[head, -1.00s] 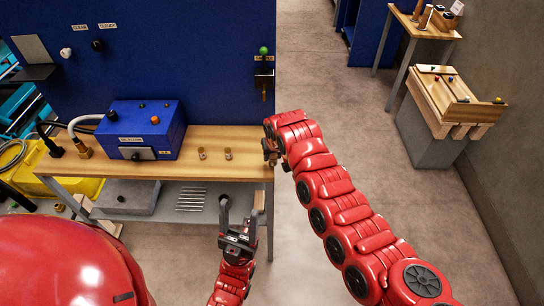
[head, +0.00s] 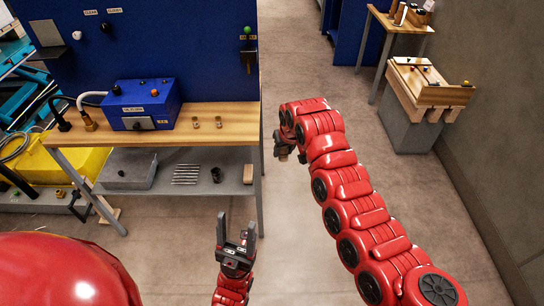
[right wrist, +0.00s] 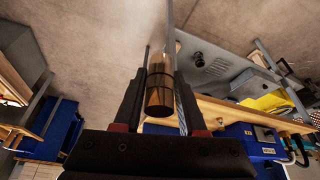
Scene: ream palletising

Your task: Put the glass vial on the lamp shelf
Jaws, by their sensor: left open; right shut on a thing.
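My right gripper (right wrist: 165,108) is shut on an amber-brown cylinder with a dark band, which looks like the glass vial (right wrist: 158,92). In the head view my right gripper (head: 290,149) is right of the bench's end, clear of it; the vial is hardly visible there. My left gripper (head: 236,224) is open and empty, low in front of the bench. A small black ledge (head: 49,53) under a grey plate on the blue panel may be the lamp shelf. I see no readable label to confirm it.
The wooden bench (head: 235,120) carries a blue box (head: 143,104) and two small brass-coloured pieces (head: 207,122). Its grey lower shelf (head: 203,160) holds rods and a dark cylinder. A black bracket (head: 248,57) is on the blue panel (head: 200,50). Open floor (head: 310,230) lies right.

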